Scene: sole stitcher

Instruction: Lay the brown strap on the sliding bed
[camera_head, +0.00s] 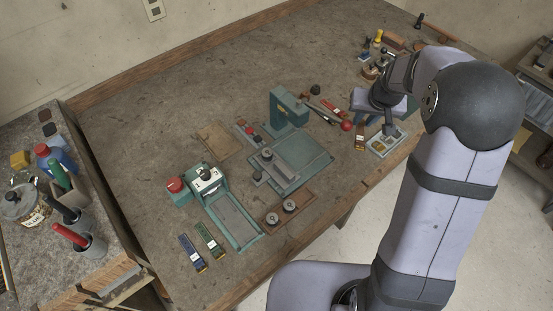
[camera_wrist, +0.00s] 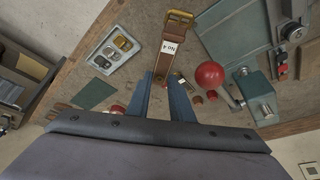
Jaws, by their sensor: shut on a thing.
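The brown strap (camera_wrist: 163,63), with a brass buckle and a white label, lies between the blue fingers of my gripper (camera_wrist: 161,90) in the wrist view. The fingers are shut on its near part; its buckle end points away. In the head view my gripper (camera_head: 375,122) is at the right of the bench, and the strap (camera_head: 360,140) shows beside it. I cannot tell whether the strap touches the bench. A long teal frame with a grey bed (camera_head: 236,216) stands left of centre, far from my gripper. A flat teal plate (camera_head: 305,152) lies nearer; which is the sliding bed is unclear.
A tray of metal parts (camera_head: 386,143) is close by my gripper. A red ball (camera_wrist: 210,75) is right of the strap in the wrist view. A teal upright machine (camera_head: 288,108) stands between my gripper and the long frame. Blue (camera_head: 192,253) and green (camera_head: 209,239) straps lie left.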

